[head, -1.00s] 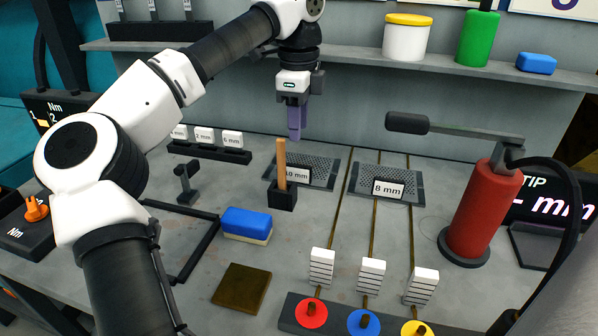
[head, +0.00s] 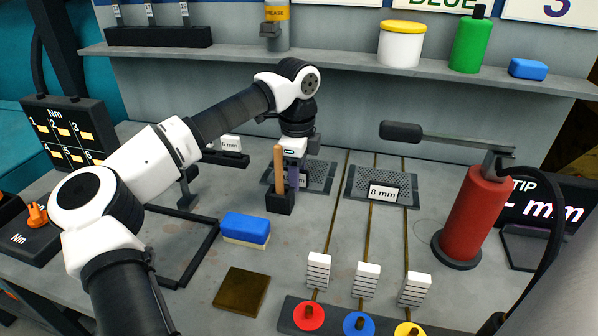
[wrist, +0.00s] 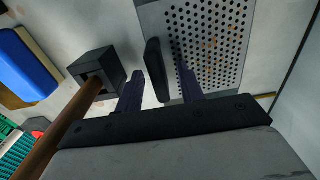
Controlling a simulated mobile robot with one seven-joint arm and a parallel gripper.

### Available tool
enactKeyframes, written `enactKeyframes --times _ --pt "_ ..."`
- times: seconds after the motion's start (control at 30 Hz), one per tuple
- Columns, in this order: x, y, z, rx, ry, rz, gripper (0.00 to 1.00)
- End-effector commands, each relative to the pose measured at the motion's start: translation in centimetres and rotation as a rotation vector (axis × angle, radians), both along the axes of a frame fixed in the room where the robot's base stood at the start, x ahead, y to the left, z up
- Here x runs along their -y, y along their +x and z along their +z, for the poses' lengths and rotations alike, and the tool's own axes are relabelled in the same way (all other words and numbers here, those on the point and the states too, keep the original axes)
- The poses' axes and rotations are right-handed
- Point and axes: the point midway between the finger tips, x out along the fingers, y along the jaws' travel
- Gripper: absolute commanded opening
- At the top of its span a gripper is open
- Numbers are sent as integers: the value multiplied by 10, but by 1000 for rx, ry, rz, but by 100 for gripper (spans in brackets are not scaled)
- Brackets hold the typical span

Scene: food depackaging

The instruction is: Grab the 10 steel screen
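The 10 mm steel screen (head: 320,177) is a grey perforated plate lying on the bench, with an upright black label plate at its front edge. My arm and a holder hide part of it in the head view. In the wrist view the perforated plate (wrist: 215,45) fills the upper right, and its label plate (wrist: 155,68) stands edge-on between my fingers. My gripper (head: 292,178) is low over the screen's front edge, pointing down. Its purple fingers (wrist: 160,88) are apart, one on each side of the label plate, with visible gaps. Contact is not visible.
A black holder (head: 279,203) with a wooden handle (head: 279,168) stands close beside my gripper. The 8 mm screen (head: 410,188) lies to the right. A blue sponge (head: 246,224) lies front left. A red cylinder (head: 474,217) with a lever stands at right.

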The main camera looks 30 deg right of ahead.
Motion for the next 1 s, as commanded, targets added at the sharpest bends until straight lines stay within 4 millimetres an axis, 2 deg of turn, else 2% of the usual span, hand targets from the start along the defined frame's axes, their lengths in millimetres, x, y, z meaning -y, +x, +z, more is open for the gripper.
enactKeyframes --times 0.1,0.4,0.77,0.87,1.0 --pt "0 0 0 0 0 0 37" --pt "0 0 0 0 0 0 0" --pt "0 0 2 1 -1 0 0" --pt "0 1 10 2 -1 1 0" --pt "1 1 35 4 -2 3 0"
